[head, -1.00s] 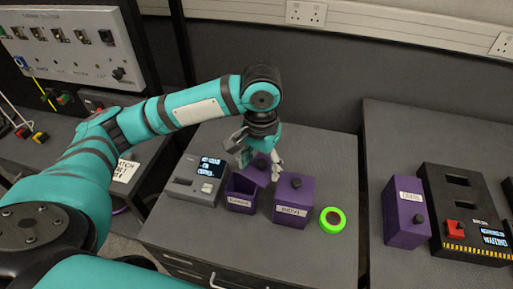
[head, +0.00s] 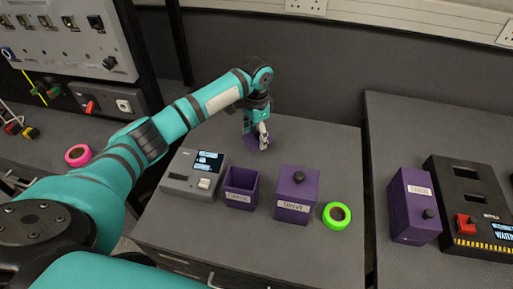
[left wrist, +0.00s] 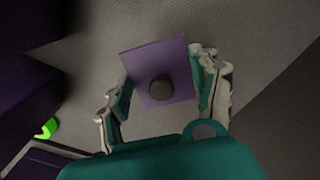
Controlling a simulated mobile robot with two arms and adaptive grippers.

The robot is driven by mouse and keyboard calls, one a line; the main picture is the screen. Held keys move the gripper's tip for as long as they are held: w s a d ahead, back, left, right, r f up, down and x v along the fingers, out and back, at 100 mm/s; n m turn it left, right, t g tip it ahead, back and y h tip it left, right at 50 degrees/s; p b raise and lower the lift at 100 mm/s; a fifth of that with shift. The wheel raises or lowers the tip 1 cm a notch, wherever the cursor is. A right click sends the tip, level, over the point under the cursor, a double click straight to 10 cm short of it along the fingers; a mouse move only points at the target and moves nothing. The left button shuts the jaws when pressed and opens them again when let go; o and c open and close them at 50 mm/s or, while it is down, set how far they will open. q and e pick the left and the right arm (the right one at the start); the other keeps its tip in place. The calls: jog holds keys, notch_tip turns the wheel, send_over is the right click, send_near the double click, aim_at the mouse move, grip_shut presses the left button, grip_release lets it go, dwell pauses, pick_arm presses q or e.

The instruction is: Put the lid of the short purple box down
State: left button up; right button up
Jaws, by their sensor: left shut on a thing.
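The short purple box (head: 240,190) stands open on the grey cabinet top, with a white label on its front. Its lid (head: 277,137), a flat purple square, is behind the boxes, partly hidden by my left gripper (head: 262,139). In the left wrist view, the lid (left wrist: 145,62) with its dark round knob (left wrist: 161,90) lies between the fingers of my left gripper (left wrist: 162,72), which is shut on it. The lid is close over the bare top; I cannot tell whether it touches. My right gripper is not in view.
A taller closed purple box (head: 297,199), a green tape roll (head: 336,215) and a grey device with a screen (head: 192,180) stand in front. Another purple box (head: 413,208) is on the right cabinet. The back of the middle cabinet top (head: 325,150) is clear.

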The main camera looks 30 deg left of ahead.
aim_at(256, 139)
pick_arm(q)
notch_tip(256, 139, down, 5)
jog(key=shift+r, duration=0.1)
jog(key=shift+f, duration=0.3)
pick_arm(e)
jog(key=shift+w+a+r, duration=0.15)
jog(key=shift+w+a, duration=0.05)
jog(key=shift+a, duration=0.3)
pick_arm(q)
jog(key=shift+f, duration=0.15)
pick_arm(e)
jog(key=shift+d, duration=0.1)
pick_arm(q)
jog(key=o, duration=1.1)
jog(key=shift+c, duration=0.2)
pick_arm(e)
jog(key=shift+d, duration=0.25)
